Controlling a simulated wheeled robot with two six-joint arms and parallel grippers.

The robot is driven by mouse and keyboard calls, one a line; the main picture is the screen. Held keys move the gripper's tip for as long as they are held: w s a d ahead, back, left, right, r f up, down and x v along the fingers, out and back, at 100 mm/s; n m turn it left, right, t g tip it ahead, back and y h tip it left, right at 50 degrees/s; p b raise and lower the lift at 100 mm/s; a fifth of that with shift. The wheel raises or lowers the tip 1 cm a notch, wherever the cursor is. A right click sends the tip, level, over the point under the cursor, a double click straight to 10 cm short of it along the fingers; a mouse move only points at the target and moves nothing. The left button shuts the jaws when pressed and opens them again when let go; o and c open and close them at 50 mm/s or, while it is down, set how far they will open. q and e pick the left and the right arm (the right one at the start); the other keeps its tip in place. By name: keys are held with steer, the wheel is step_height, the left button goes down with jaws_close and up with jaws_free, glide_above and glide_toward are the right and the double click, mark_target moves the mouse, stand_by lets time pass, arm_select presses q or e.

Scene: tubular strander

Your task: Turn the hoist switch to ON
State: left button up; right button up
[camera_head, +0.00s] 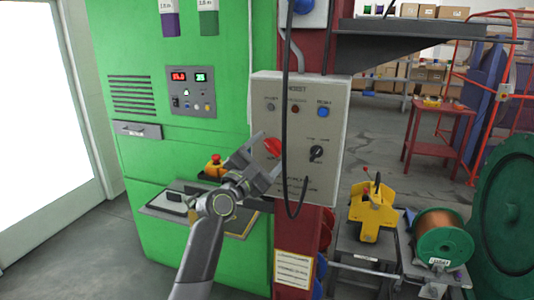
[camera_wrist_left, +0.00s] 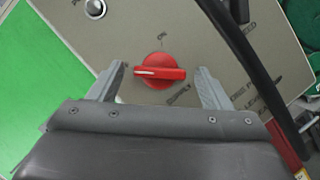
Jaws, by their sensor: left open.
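The hoist switch is a red rotary knob (camera_head: 273,146) on a beige control box (camera_head: 325,92) whose heading looks like "HOIST". In the left wrist view the red knob (camera_wrist_left: 161,72) has its bar lying roughly horizontal, with a white mark at its left end. A label that looks like "ON" (camera_wrist_left: 162,35) is above it, and "SUPPLY" is printed below. My left gripper (camera_head: 265,155) is open in front of the box, its fingers on either side of the knob. I cannot tell whether they touch it. My right gripper is not in view.
A black cable (camera_head: 285,120) hangs down across the box, right of the red knob. A black selector knob (camera_head: 316,153) and several buttons share the panel. A green cabinet (camera_head: 180,45) stands left. A yellow device (camera_head: 372,210) and a copper spool (camera_head: 440,225) are lower right.

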arm_select(q)
steer(key=c, duration=1)
steer(key=shift+m, duration=0.3)
steer(key=m+g, duration=0.1)
steer(key=m, duration=0.1)
steer(key=m+g+p, duration=0.1)
steer(key=m, duration=0.1)
steer(key=shift+a+r+h, duration=0.1)
steer(key=shift+r+h, duration=0.05)
steer(key=shift+h, duration=0.15)
steer(key=m+g+p, duration=0.1)
steer(key=m, duration=0.1)
steer(key=m+p, duration=0.1)
steer(key=m, duration=0.1)
steer(key=shift+r+m+g, duration=0.2)
steer(key=shift+m+g, duration=0.2)
steer(key=m+y+p, duration=0.1)
steer(key=m, duration=0.1)
steer(key=m+g+y+p, duration=0.1)
steer(key=m+p, duration=0.1)
steer(key=shift+r+m, duration=0.2)
steer(key=shift+m, duration=0.1)
steer(key=shift+m+g+y+p, duration=0.3)
steer(key=shift+m+y+p, duration=0.65)
steer(key=shift+m, duration=0.45)
